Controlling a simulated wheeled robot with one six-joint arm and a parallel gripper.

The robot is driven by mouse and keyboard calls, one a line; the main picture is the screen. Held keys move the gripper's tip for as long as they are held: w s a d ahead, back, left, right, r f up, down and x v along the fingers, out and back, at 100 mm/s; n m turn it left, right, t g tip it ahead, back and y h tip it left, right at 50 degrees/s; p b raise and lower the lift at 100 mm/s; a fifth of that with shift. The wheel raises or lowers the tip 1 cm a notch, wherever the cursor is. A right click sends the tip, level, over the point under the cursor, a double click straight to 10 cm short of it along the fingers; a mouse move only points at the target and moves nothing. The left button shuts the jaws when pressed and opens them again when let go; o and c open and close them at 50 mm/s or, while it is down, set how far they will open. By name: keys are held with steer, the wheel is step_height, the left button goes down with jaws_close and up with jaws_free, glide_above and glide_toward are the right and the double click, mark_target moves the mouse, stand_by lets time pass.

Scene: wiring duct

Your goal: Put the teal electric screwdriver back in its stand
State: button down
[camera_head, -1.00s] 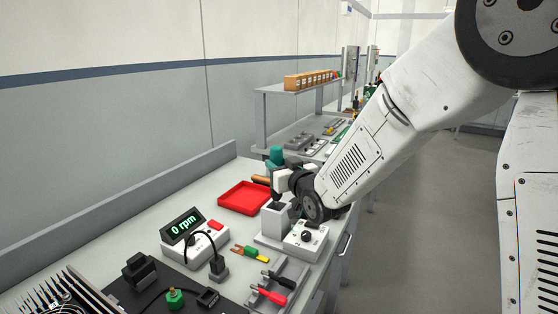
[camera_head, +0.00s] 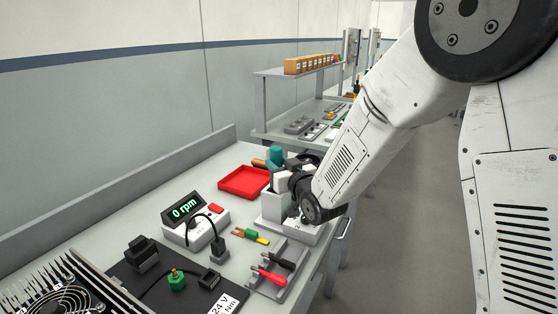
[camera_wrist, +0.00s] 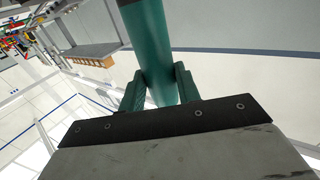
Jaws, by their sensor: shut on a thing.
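The teal electric screwdriver (camera_head: 275,155) is upright in my gripper (camera_head: 281,178), its top showing above the jaws in the head view. In the wrist view its teal body (camera_wrist: 155,40) runs between the two fingers of my gripper (camera_wrist: 160,88), which are shut on it. The pale grey stand (camera_head: 272,205) is on the bench, just below and in front of my gripper in the head view. The screwdriver's lower end is hidden, so I cannot tell whether it is inside the stand.
A red tray (camera_head: 243,182) lies left of the stand. A controller reading 0 rpm (camera_head: 190,221) and a grey tray with red and black probes (camera_head: 277,272) are nearer. Behind is a shelf with small orange boxes (camera_head: 312,65).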

steer(key=shift+f, duration=0.75)
steer(key=c, duration=0.9)
jaws_free()
steer(key=shift+s, duration=0.1)
steer(key=v, duration=0.7)
steer(key=shift+s+d, duration=0.2)
steer(key=shift+s, duration=0.15)
